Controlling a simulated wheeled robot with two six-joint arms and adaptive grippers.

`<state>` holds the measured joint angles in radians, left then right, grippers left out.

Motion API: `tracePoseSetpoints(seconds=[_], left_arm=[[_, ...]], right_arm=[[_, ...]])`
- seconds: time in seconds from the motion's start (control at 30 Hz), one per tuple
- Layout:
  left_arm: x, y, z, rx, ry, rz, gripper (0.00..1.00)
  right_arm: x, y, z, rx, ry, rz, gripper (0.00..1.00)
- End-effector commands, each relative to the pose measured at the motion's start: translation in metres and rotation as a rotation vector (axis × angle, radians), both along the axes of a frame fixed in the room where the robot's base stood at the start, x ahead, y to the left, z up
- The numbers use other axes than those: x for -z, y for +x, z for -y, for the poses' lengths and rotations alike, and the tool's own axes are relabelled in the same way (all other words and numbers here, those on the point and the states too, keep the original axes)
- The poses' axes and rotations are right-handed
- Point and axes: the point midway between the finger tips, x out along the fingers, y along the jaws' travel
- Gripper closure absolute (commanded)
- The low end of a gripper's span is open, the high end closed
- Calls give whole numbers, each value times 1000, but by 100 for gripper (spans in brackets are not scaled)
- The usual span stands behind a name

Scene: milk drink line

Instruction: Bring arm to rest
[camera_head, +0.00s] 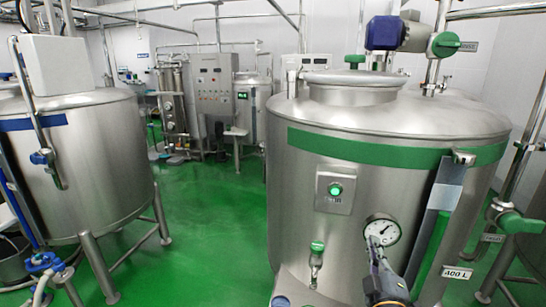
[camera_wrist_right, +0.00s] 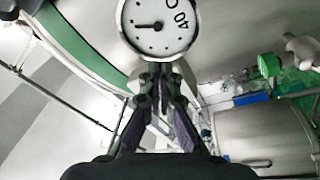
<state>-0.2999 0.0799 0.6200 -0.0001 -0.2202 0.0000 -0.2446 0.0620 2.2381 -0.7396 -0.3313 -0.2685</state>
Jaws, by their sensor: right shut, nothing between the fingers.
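My right gripper (camera_head: 377,252) is in front of the large steel tank (camera_head: 310,225) with the green band, at the lower right of the head view. In the right wrist view the fingertips (camera_wrist_right: 158,78) are shut together and empty, just below the gauge dial (camera_wrist_right: 158,24). I cannot tell whether they touch the gauge. My left gripper is not in view.
A small tap with a green top (camera_head: 316,255) and a green-lit button box (camera_head: 334,190) are on the tank, left of the gripper. A green-handled valve (camera_head: 518,222) is at right. A second tank (camera_head: 90,165) stands at left. Green floor (camera_head: 205,225) lies open between.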

Motion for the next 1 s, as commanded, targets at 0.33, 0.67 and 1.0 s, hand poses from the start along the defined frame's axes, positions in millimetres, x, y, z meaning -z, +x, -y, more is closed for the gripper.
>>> tracePoseSetpoints(seconds=[0.33, 0.67, 1.0], left_arm=[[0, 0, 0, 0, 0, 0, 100], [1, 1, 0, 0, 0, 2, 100], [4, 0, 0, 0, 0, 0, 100]], right_arm=[[194, -127, 11, 285, 725, -781, 100], [267, -225, -25, 416, 927, -1211, 100], [422, -221, -8, 461, 930, -1252, 100]])
